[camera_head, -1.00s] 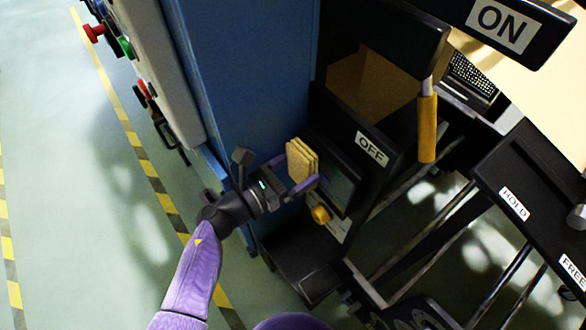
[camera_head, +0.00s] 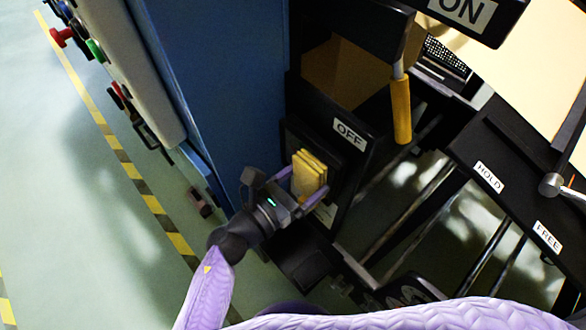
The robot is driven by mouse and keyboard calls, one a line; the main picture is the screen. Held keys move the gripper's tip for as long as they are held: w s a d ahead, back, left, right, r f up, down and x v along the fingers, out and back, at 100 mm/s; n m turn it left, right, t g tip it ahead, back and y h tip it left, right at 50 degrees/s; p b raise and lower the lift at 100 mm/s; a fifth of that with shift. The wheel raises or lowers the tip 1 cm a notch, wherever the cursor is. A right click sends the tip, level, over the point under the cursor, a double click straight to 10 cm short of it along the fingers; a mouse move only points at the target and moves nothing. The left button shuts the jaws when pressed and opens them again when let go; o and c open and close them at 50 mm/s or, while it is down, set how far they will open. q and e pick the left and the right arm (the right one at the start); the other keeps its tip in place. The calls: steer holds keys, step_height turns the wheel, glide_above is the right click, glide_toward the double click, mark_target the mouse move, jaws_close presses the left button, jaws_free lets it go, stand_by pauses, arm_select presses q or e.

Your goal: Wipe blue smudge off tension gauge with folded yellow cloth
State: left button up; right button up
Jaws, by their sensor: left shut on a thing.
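My left gripper (camera_head: 302,189) is shut on the folded yellow cloth (camera_head: 308,175), which stands between its purple fingers. The cloth is in front of the dark face of the tension gauge (camera_head: 343,181) on the black housing, and covers part of it. I cannot tell whether cloth and gauge touch. No blue smudge shows; the cloth and gripper hide part of the gauge face. A purple arm, mine, crosses the bottom right edge; its gripper is out of view.
A yellow-handled lever (camera_head: 401,110) hangs right of the OFF label (camera_head: 349,134). A black panel with HOLD (camera_head: 489,177) and FREE labels is at right. A blue cabinet (camera_head: 215,80) stands left of the gauge. Open floor (camera_head: 80,220) lies at left.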

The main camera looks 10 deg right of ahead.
arm_select(q)
steer(key=shift+s+d, duration=0.3)
steer(key=shift+s, duration=0.1)
steer(key=shift+w+a+b, duration=0.3)
steer(key=shift+w+a, duration=0.25)
steer(key=shift+w, duration=0.2)
steer(key=shift+w+a+b, duration=0.25)
steer(key=shift+w+a, duration=0.3)
steer(key=shift+w, duration=0.15)
steer(key=w+a, duration=0.1)
steer(key=w+a+b, duration=0.1)
steer(key=w, duration=0.1)
glide_toward(291, 151)
steer(key=shift+w+d, duration=0.35)
steer(key=shift+d, duration=0.2)
